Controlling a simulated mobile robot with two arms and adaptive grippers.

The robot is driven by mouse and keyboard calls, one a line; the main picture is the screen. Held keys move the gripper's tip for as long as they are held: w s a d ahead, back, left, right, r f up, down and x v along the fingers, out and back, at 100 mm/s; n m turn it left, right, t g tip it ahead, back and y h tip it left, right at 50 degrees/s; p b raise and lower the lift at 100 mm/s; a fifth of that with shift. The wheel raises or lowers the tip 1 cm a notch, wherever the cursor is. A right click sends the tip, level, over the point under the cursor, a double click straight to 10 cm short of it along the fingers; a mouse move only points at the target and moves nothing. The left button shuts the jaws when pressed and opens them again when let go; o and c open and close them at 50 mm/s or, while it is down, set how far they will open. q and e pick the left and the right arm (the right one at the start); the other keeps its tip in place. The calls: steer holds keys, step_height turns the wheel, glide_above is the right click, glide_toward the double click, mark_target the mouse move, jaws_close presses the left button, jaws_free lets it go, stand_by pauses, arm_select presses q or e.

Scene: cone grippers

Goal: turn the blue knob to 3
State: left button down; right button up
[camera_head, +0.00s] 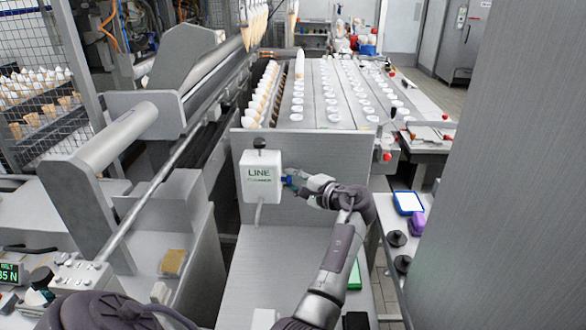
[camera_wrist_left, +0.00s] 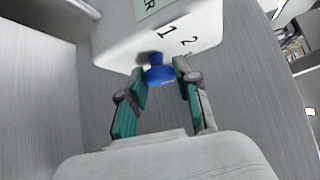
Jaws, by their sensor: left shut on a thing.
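The blue knob (camera_head: 290,181) sticks out from the right side of a white box (camera_head: 260,188) marked LINE. In the left wrist view the blue knob (camera_wrist_left: 158,75) sits on the box face, near the printed numbers 1 and 2. No 3 is readable there. My left gripper (camera_head: 296,182) reaches the knob from the right. In the left wrist view its two teal-padded fingers (camera_wrist_left: 160,84) stand on either side of the knob and are shut on it. The knob's pointer cannot be made out. My right gripper is not in view.
The white box stands on a metal panel below a conveyor (camera_head: 335,90) with rows of white cups. A black-topped stub (camera_head: 259,145) rises from the box. A side table with a blue-rimmed tray (camera_head: 408,203) is at right. A large grey panel (camera_head: 510,190) fills the far right.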

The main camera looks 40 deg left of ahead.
arm_select(q)
steer(key=shift+w+a+r+m+g+h+p, duration=0.15)
steer(key=shift+m+g+h+p, duration=1.15)
steer(key=shift+p, duration=2)
steer(key=shift+s+r+m+g+h+p, duration=0.1)
steer(key=shift+m+g+h+p, duration=0.7)
steer(key=shift+h+p, duration=1.7)
steer(key=shift+m+y+p, duration=0.3)
steer(key=shift+y+p, duration=0.45)
steer(key=shift+y, duration=0.05)
steer(key=c, duration=0.8)
jaws_free()
steer(key=shift+w, duration=0.1)
